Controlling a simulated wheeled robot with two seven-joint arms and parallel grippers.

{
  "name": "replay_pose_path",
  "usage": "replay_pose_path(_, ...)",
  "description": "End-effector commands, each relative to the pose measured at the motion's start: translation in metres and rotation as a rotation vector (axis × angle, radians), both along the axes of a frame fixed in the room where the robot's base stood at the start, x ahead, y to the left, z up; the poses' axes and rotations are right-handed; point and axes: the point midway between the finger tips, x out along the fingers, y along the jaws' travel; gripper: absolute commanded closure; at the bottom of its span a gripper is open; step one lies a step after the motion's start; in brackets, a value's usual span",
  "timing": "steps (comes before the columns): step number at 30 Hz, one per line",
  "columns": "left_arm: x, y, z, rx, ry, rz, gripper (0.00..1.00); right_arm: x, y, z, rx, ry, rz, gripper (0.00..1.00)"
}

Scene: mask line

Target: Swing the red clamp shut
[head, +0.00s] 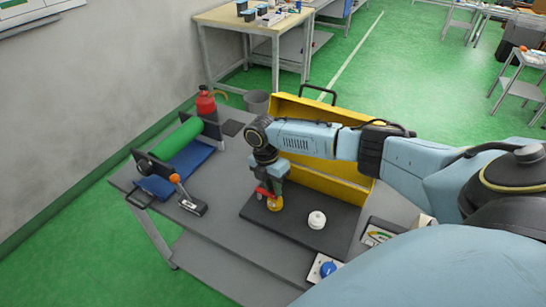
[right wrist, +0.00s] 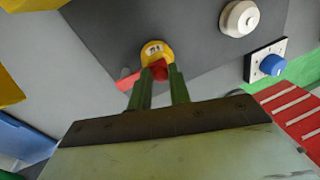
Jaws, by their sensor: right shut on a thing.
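The red clamp (head: 263,191) shows as a small red piece at a round yellow part (head: 275,204) on the dark board. In the right wrist view the clamp (right wrist: 159,71) has a red end between my green fingertips and a red arm reaching left; the yellow part (right wrist: 152,48) with a small label is just beyond. My right gripper (head: 270,184) points down over the board, and its fingers (right wrist: 160,88) are shut on the clamp's red end. The gripper hides part of the clamp in the head view. My left gripper is in neither view.
The dark board (head: 335,240) lies on a grey table. A white round knob (head: 317,219) stands right of the clamp, and a blue knob (head: 327,269) sits nearer. A yellow bin (head: 320,183) stands behind. A green roll (head: 180,143) and an orange-tipped lever (head: 174,178) are left.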

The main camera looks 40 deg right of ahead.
Motion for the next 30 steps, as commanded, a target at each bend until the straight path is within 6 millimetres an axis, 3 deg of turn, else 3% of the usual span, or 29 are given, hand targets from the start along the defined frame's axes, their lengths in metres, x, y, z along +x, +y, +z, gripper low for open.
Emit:
replay_pose_path(2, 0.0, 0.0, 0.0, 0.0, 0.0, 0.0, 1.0, 0.001, 0.0, 0.001, -0.001, -0.002, 0.0, 1.0)
replay_pose_path(3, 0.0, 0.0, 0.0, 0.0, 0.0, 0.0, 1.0, 0.001, 0.0, 0.001, -0.001, -0.002, 0.0, 0.78)
replay_pose_path(8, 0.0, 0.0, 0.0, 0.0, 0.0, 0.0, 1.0, 0.001, 0.0, 0.001, -0.001, -0.001, -0.001, 0.59)
replay_pose_path(16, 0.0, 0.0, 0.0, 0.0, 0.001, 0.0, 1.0, 0.001, 0.0, 0.001, -0.001, -0.001, -0.001, 0.59)
replay_pose_path(20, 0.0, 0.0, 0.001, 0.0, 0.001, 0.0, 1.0, 0.003, 0.0, 0.01, -0.001, -0.002, 0.0, 0.59)
replay_pose_path(30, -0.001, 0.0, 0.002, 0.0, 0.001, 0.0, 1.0, 0.016, 0.003, 0.081, 0.0, -0.005, 0.0, 0.59)
